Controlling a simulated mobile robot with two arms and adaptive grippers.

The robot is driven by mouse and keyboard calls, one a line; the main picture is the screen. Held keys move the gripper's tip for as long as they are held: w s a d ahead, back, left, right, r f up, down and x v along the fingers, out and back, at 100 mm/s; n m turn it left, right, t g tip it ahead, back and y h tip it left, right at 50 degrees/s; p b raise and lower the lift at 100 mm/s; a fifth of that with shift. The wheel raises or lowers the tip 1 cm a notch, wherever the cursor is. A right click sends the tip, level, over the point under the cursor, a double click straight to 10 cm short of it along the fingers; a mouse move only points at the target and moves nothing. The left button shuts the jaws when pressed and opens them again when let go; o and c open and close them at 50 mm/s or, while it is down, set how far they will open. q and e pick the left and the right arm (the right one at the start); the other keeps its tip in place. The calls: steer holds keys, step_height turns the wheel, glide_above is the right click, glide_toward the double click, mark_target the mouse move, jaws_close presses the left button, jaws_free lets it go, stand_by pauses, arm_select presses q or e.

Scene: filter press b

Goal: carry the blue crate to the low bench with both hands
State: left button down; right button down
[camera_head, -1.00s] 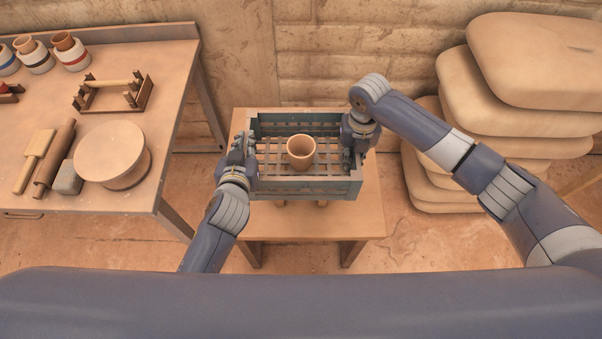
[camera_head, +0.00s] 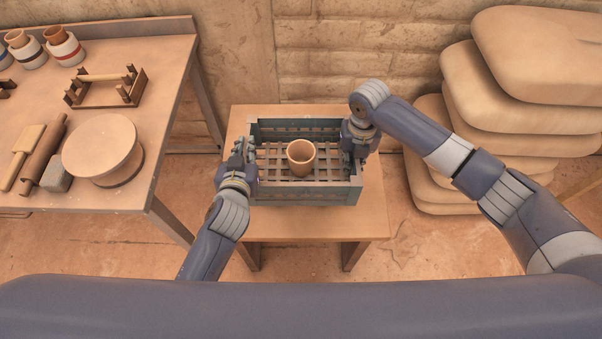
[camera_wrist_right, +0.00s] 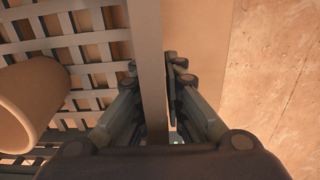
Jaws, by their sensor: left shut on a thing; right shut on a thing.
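The blue-grey slatted crate (camera_head: 305,191) is over the low bench (camera_head: 330,224) in the head view, with a clay cup (camera_head: 301,157) upright inside it. I cannot tell whether the crate's base touches the bench top. My left gripper (camera_head: 243,158) is shut on the crate's left wall. My right gripper (camera_head: 353,146) is shut on its right wall. In the right wrist view, the fingers (camera_wrist_right: 168,95) close on both sides of the crate's wall (camera_wrist_right: 150,70), and the cup (camera_wrist_right: 30,105) shows at the left. The fingertips are partly hidden in the head view.
A worktable (camera_head: 120,205) on the left holds banded jars, a wooden rack (camera_head: 107,88), a rolling pin (camera_head: 44,150) and a round wheel (camera_head: 103,148). Stacked sacks (camera_head: 520,100) stand at the right. A brick wall (camera_head: 370,50) is behind the bench.

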arm_select(q)
steer(key=shift+f, duration=0.35)
arm_select(e)
steer(key=shift+f, duration=0.4)
arm_select(q)
steer(key=c, duration=1.7)
jaws_free()
steer(key=shift+r, duration=0.1)
arm_select(e)
steer(key=c, duration=1.7)
jaws_free()
steer(key=shift+r, duration=0.15)
arm_select(q)
steer(key=shift+s, duration=0.1)
arm_select(e)
step_height(320, 180, up, 12)
arm_select(q)
steer(key=v, duration=1.1)
steer(key=shift+s+r, duration=0.25)
steer(key=shift+s, duration=0.1)
